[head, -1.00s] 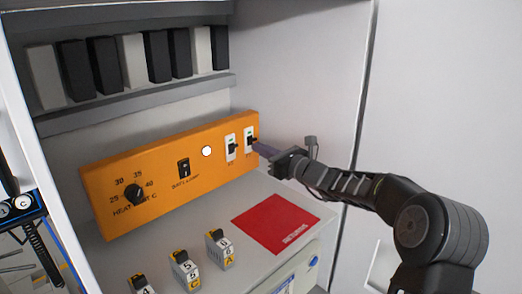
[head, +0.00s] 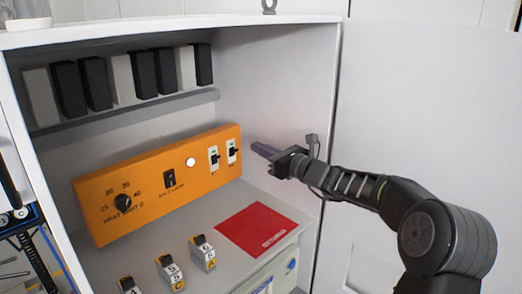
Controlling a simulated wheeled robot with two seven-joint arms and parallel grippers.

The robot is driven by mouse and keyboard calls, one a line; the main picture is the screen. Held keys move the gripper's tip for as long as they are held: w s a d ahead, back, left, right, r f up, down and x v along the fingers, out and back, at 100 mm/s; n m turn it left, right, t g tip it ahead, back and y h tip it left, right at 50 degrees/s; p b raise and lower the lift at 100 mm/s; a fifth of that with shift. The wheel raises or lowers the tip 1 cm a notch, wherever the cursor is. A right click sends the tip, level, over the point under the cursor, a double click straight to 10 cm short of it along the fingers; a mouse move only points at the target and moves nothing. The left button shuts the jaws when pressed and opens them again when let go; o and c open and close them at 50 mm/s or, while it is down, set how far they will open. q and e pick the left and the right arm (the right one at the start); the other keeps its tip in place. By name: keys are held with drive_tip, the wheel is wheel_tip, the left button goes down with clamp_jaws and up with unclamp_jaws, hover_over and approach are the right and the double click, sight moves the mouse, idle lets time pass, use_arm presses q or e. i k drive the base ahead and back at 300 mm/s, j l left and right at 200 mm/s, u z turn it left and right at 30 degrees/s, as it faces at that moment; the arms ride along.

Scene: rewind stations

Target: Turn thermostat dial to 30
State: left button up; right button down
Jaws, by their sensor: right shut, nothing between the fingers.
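The thermostat dial (head: 123,203) is a round black knob at the left end of an orange panel (head: 146,212). Numbers 25, 30, 35 and 40 arc around it, with heat lettering below. Its exact pointer setting is too small to tell. My right gripper (head: 258,149) is shut and empty. It is to the right of the panel's right end, apart from the switches and far from the dial. My left gripper is not in view.
Numbered blocks (head: 202,253) and a red mat (head: 258,228) lie on the shelf in front. Dark and white blocks stand on an upper shelf (head: 130,119).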

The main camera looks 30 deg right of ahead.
sight(122, 201)
drive_tip(key=k+l, duration=0.25)
drive_tip(key=k, duration=0.2)
drive_tip(key=k+l, duration=0.25)
drive_tip(key=k, duration=0.25)
